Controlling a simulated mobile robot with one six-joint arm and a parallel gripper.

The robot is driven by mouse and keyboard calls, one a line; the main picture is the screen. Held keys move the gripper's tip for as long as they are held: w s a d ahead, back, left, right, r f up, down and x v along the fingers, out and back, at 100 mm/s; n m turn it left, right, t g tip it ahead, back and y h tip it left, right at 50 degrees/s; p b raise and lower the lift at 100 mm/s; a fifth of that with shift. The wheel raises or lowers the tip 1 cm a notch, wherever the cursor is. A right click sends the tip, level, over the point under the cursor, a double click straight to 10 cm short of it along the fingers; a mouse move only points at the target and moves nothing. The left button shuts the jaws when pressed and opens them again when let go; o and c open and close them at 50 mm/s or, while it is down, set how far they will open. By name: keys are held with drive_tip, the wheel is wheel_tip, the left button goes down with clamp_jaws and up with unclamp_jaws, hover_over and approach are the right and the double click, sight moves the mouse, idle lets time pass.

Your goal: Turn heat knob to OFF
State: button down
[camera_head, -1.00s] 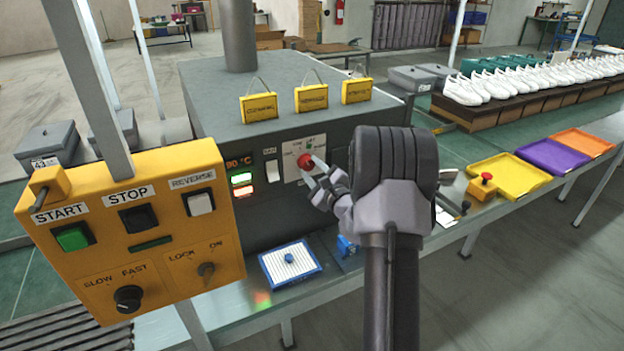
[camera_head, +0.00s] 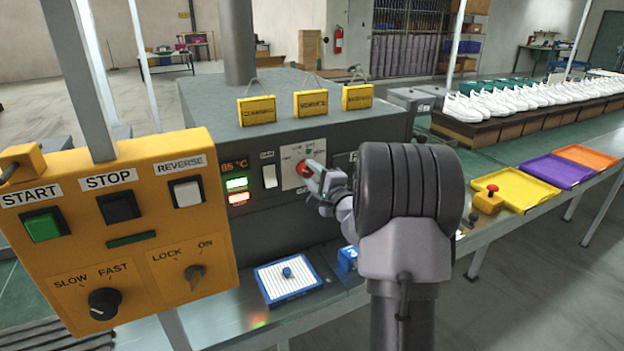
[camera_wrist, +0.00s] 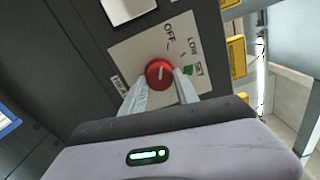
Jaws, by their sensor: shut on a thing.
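The red heat knob (camera_head: 304,168) sits on a pale plate (camera_head: 294,155) on the front of the grey machine. In the wrist view the knob (camera_wrist: 159,74) is between the two pale fingertips of my gripper (camera_wrist: 160,86), which is shut on it. My gripper (camera_head: 309,174) reaches the knob from the right in the head view. The plate carries OFF at the top, LOW to its right, and a green mark beside SET. The knob's small pale mark points roughly upward in the wrist view; its exact setting is hard to tell.
A white switch (camera_head: 269,176) and a lit temperature display (camera_head: 236,183) are left of the plate. A yellow control box (camera_head: 125,240) stands at the near left. A blue-edged tray (camera_head: 288,279) lies below.

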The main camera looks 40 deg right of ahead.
idle(0.4)
drive_tip(key=c, duration=0.9)
unclamp_jaws()
drive_tip(key=p+v, duration=0.2)
drive_tip(key=v, duration=1.5)
drive_tip(key=shift+s, duration=0.25)
drive_tip(key=shift+f, duration=0.15)
